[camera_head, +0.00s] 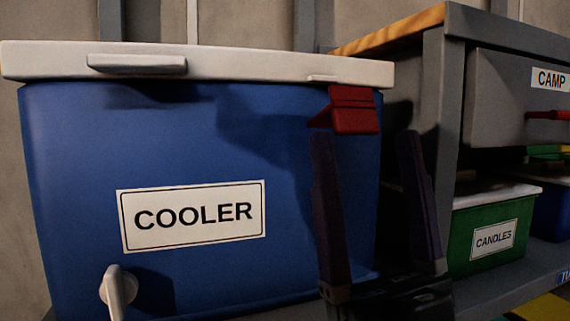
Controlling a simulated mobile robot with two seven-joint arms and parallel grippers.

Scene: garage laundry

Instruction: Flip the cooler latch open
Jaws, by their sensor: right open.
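The cooler (75,150) is a large blue box with a white lid (240,66) and a "COOLER" label on its front. The lid is down on the box. The red latch (353,112) sits at the top right of the cooler's front, just under the lid edge, with its lower lip sticking outward. My right gripper (364,140) is open and empty, with its fingers pointing up. Its left fingertip is just below the latch in the picture; I cannot tell whether it touches. The right fingertip is past the cooler's right edge in the picture. My left gripper is not in view.
A white spigot (118,290) juts from the cooler's lower left front. To the right stands a grey cabinet (443,110) with a "CAMP" drawer (500,100) and red handle. A green "CANDLES" box (470,225) sits on the grey shelf (500,285) below it.

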